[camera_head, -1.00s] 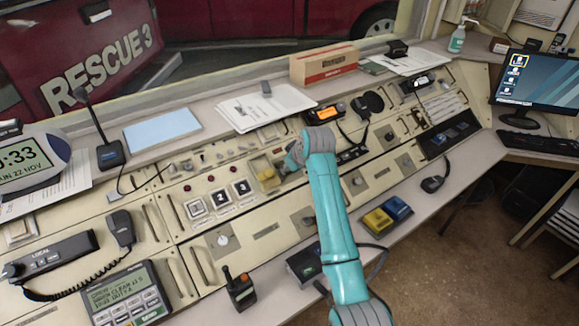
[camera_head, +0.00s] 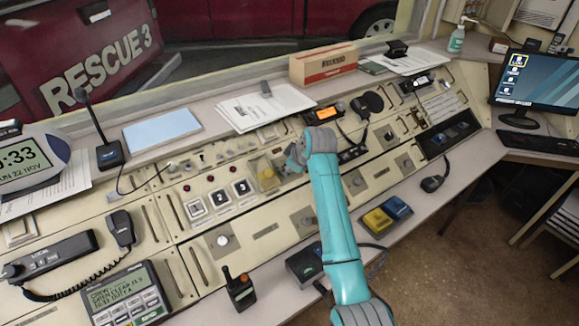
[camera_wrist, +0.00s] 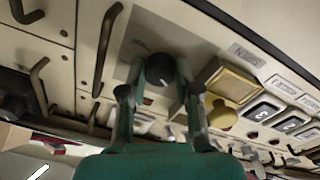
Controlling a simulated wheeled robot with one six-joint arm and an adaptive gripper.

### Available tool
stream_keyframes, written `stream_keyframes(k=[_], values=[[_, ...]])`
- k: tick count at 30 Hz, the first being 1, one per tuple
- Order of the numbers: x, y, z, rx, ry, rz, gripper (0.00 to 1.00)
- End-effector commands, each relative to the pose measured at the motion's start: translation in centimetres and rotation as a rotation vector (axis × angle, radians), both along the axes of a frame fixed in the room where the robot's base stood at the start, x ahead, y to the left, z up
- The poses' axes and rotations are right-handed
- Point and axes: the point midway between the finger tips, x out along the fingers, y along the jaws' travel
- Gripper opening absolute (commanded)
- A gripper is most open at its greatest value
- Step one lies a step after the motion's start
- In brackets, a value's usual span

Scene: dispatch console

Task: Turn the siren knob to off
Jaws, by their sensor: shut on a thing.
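In the wrist view, a dark round knob (camera_wrist: 159,68), which I take for the siren knob, sits on a grey plate (camera_wrist: 132,52) on the cream console. My gripper (camera_wrist: 160,84) has its two fingers on either side of the knob and is shut on it. A small pale mark shows on the knob near the fingertips. I cannot read its setting. In the head view, my arm's end hides the knob and the fingers.
A lit orange display (camera_head: 326,113) stands close behind the arm.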

Motion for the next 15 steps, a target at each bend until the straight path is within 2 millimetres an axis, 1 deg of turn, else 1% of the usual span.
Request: stream_keyframes(k=[2,3,5,6,15], values=[[0.0,0.0,-0.03,-0.001,0.001,0.0,0.0],[0.0,0.0,-0.03,-0.001,0.001,0.0,0.37],[-0.01,0.0,-0.03,-0.001,0.001,0.0,0.52],[-0.01,0.0,-0.03,-0.001,0.001,0.0,0.57],[-0.04,-0.02,0.06,0.0,0.0,0.0,0.57]])
